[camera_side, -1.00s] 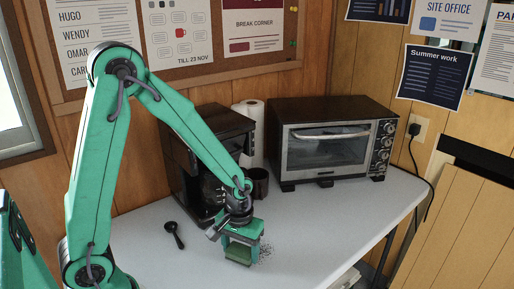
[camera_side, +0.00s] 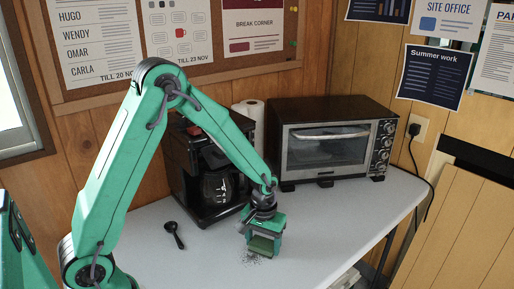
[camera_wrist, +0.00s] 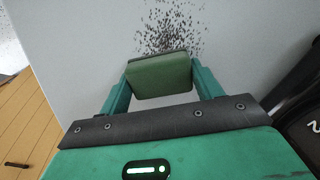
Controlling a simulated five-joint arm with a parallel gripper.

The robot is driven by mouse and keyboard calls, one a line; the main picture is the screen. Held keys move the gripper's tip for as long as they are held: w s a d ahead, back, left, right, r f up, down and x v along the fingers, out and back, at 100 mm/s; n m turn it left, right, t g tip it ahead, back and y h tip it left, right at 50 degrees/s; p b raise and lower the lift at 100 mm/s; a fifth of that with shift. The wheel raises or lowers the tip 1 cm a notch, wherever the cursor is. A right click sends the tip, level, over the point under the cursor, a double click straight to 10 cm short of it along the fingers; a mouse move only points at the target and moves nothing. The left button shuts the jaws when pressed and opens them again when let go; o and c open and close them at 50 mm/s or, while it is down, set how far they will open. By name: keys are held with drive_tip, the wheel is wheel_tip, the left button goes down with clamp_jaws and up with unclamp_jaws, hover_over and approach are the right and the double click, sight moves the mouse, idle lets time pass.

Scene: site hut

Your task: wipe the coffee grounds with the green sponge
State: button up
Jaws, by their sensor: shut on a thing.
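My gripper (camera_side: 262,243) is shut on the green sponge (camera_side: 262,246), low over or on the white table; I cannot tell whether the sponge touches the table. In the wrist view the sponge (camera_wrist: 160,76) sits between the two fingers of my gripper (camera_wrist: 158,84). The coffee grounds (camera_side: 250,258) are dark specks on the table at the sponge's lower left in the side view. In the wrist view the grounds (camera_wrist: 172,28) spread just beyond the sponge's far edge, and part of them may be hidden under it.
A black coffee maker with a glass carafe (camera_side: 217,188) stands behind my gripper. A toaster oven (camera_side: 327,150) and a paper towel roll (camera_side: 250,112) are at the back. A black scoop (camera_side: 174,234) lies to the left. The table (camera_side: 340,215) is clear at right.

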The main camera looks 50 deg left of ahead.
sight(240, 261)
drive_tip(key=shift+w, duration=1.95)
drive_tip(key=shift+s, duration=5.55)
drive_tip(key=shift+s+a, duration=0.15)
drive_tip(key=shift+s, duration=0.05)
drive_tip(key=shift+a, duration=0.3)
drive_tip(key=shift+w, duration=5.65)
drive_tip(key=shift+s, duration=5.5)
wheel_tip(240, 261, up, 8)
drive_tip(key=shift+d+r, duration=0.1)
drive_tip(key=shift+d, duration=0.05)
